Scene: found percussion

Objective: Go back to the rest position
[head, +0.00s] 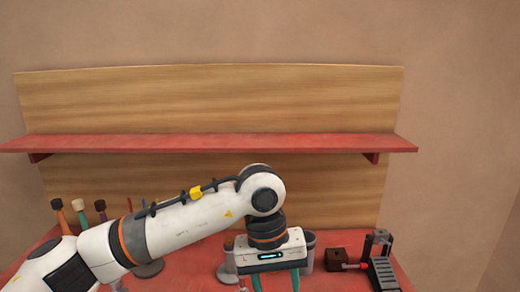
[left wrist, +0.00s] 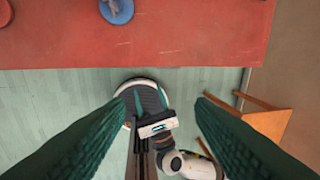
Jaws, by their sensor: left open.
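My left gripper (head: 275,284) reaches in from the left over the red workbench (head: 205,262) in the head view. Its two teal fingers are apart with nothing between them, and their tips are cut off by the lower edge. In the left wrist view the dark green fingers of the left gripper (left wrist: 160,103) are spread wide and empty, above the floor in front of the bench. My right gripper (left wrist: 150,98) shows there lower down, over my round base, with its two teal fingers apart and nothing seen between them. It is not in the head view.
Several upright handles (head: 80,212) stand at the bench's left. A grey cylinder (head: 308,258), a brown block (head: 338,262) and a dark vise (head: 381,270) stand right of the gripper. A red shelf (head: 210,143) crosses the backboard. A blue disc (left wrist: 117,10) lies near the bench edge.

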